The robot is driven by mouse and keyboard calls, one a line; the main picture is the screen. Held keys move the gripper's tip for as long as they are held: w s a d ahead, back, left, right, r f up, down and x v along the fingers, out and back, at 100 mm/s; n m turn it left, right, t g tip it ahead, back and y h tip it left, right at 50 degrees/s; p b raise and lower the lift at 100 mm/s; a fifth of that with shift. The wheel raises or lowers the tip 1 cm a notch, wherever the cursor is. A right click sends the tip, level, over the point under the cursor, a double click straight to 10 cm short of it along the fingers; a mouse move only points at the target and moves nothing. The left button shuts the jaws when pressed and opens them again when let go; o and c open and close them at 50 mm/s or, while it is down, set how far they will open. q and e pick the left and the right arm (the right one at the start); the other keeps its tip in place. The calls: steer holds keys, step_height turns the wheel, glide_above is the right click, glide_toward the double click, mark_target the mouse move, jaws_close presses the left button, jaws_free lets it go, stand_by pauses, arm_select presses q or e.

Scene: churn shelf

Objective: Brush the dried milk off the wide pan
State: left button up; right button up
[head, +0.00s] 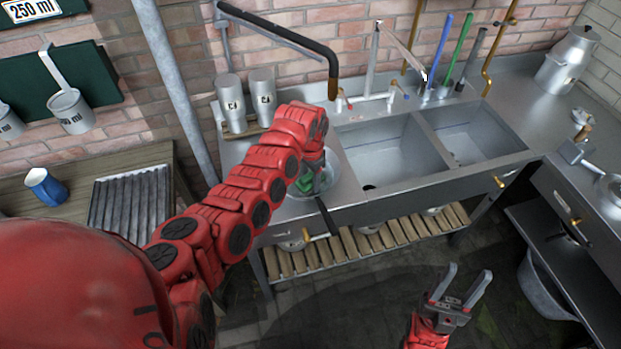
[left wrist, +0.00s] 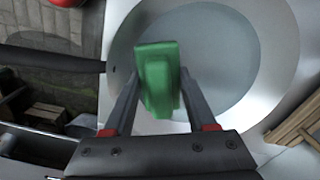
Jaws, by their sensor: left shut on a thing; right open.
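The wide pan (head: 327,183) is a pale metal pan with a dark handle, on the steel counter left of the sinks. In the left wrist view the pan (left wrist: 245,60) fills the upper middle, with a duller grey area on its floor. My left gripper (head: 312,180) is over the pan, shut on a green brush (head: 306,184). In the left wrist view the green brush (left wrist: 157,75) sits between the fingers of the gripper (left wrist: 155,95). I cannot tell whether it touches the pan floor. My right gripper (head: 463,286) is open and empty, low in front of the sink unit.
Two sink basins (head: 390,155) lie right of the pan. Two metal cups (head: 247,98) stand behind it on a wooden board. A black swing spout (head: 333,85) hangs above. A slatted wooden shelf (head: 370,242) runs below the counter.

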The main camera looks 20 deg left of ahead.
arm_select(q)
steer(key=shift+f, duration=0.15)
steer(key=w+b, duration=0.1)
steer(key=b, duration=0.1)
steer(key=w+a+b, duration=0.1)
steer(key=b, duration=0.2)
steer(key=shift+a+f+b, duration=0.2)
steer(key=shift+f+b, duration=0.05)
steer(key=shift+b, duration=0.05)
steer(key=w+b, duration=0.1)
steer(key=b, duration=0.2)
steer(key=shift+a+r, duration=0.1)
steer(key=shift+a, duration=0.3)
steer(key=shift+s+d+r+p, duration=0.1)
steer(key=shift+s+r+p, duration=0.1)
steer(key=shift+p, duration=0.4)
steer(key=s+d+p, duration=0.1)
steer(key=s+p, duration=0.1)
steer(key=p, duration=0.2)
steer(key=shift+d, duration=0.2)
steer(key=shift+s+d+f+p, duration=0.1)
steer(key=shift+s+d+p, duration=0.1)
steer(key=shift+p, duration=0.55)
steer(key=shift+s+d+f, duration=0.1)
steer(key=shift+f, duration=0.1)
